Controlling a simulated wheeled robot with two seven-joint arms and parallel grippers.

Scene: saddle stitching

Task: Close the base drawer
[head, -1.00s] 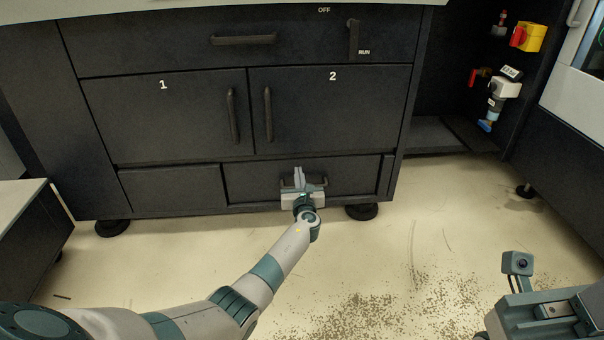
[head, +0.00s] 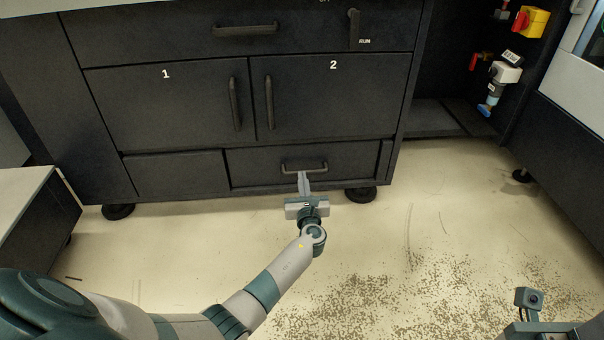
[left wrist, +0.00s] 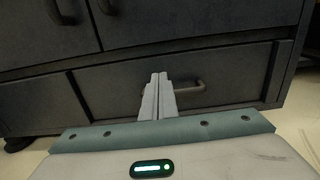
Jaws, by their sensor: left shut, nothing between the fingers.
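The base drawer (head: 257,165) is the dark panel with a bar handle (head: 304,167) at the cabinet's bottom right. Its front looks flush or nearly flush with the frame; a small gap is hard to judge. My left gripper (head: 303,174) is shut and empty, its tips just below the handle in the head view. My right gripper's fingers are out of view; only part of that wrist shows at bottom right.
Doors 1 (head: 170,105) and 2 (head: 335,95) and an upper drawer (head: 200,35) are shut above. A cabinet foot (head: 360,195) stands below the base drawer. A low grey-topped unit (head: 20,195) is at left. The floor in front is open, with scattered chips (head: 370,305).

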